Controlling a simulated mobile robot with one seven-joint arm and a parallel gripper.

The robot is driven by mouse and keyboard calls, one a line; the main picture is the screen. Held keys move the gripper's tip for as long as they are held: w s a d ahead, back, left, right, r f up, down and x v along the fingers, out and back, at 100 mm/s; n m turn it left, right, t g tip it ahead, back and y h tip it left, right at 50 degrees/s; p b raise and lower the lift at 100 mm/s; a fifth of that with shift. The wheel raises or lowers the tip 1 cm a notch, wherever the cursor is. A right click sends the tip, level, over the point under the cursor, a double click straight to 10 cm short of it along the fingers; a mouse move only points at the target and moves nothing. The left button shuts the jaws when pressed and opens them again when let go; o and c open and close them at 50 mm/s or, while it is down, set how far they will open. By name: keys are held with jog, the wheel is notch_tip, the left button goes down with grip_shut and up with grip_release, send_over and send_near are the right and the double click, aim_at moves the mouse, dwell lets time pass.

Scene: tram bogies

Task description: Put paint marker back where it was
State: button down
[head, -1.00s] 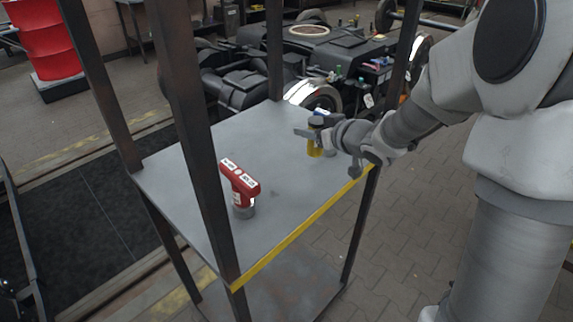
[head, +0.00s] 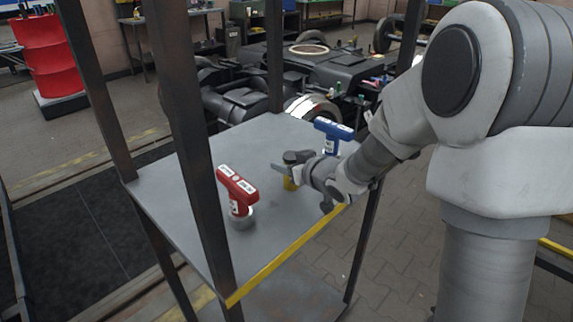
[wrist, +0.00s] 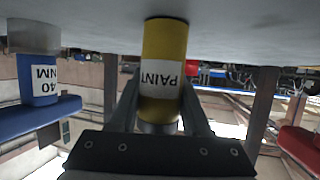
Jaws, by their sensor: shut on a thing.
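The paint marker (head: 290,184) is a yellow cylinder with a dark top, upright over the middle of the grey shelf (head: 185,200). In the wrist view the marker (wrist: 165,45) shows upside down with a white label reading PAINT. My gripper (head: 287,172) is shut on it, with one finger on each side in the wrist view (wrist: 162,95). The marker's base is at or just above the shelf surface; I cannot tell if it touches. My gripper partly hides the marker in the head view.
A red tool (head: 237,190) stands left of the marker. A blue tool (head: 333,132) stands behind it to the right; its label reads 40 NM in the wrist view (wrist: 38,80). Dark posts (head: 190,130) rise at the shelf's corners. Bare shelf lies behind the red tool.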

jog(key=shift+f, duration=0.2)
jog(key=shift+c, duration=1.8)
grip_release()
jog(key=shift+r, duration=0.1)
